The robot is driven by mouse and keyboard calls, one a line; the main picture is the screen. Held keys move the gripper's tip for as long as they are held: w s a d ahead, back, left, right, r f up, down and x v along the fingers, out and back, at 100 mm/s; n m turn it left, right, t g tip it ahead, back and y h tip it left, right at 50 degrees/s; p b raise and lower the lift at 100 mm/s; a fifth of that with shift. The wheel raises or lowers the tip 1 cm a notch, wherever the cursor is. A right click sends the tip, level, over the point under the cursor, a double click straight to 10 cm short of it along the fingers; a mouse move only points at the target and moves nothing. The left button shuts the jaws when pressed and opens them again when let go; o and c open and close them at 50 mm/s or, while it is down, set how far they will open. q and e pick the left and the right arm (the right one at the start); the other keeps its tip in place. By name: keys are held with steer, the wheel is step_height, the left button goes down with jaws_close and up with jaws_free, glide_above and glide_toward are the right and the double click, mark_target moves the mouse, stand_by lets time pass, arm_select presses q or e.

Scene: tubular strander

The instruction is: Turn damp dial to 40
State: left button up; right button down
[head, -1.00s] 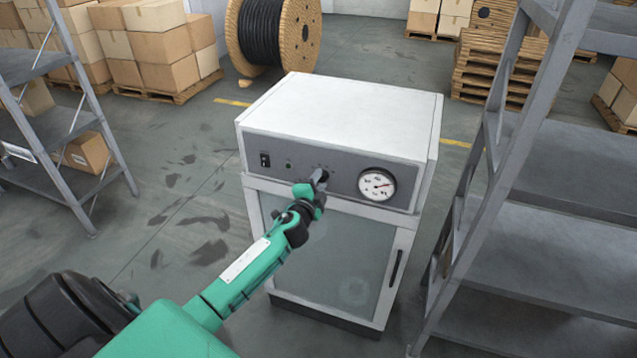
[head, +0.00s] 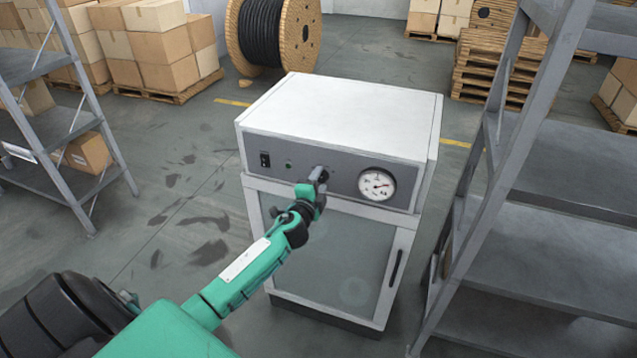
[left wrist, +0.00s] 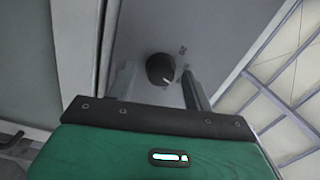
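The damp dial (left wrist: 159,68) is a small round black knob with a white pointer mark, on the grey control panel (head: 341,179) of a white cabinet. In the left wrist view it sits between the two fingers of my left gripper (left wrist: 159,82), with a gap on each side. The fingers are open and hold nothing. In the head view my left gripper (head: 319,176) is at the middle of the panel and mostly covers the dial. The scale marks around the dial are too small to read. My right gripper is not in view.
A round white gauge (head: 377,184) is right of the dial; a black switch (head: 265,160) and a small green light (head: 289,165) are left of it. A grey shelf rack (head: 560,170) stands close on the right, another (head: 60,125) on the left. Floor is clear left of the cabinet.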

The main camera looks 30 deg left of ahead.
arm_select(q)
steer(key=shift+s+f, duration=0.1)
steer(key=shift+s, duration=0.35)
steer(key=b+v, duration=0.3)
steer(key=v, duration=1)
steer(key=shift+d, duration=0.15)
steer(key=shift+w, duration=0.1)
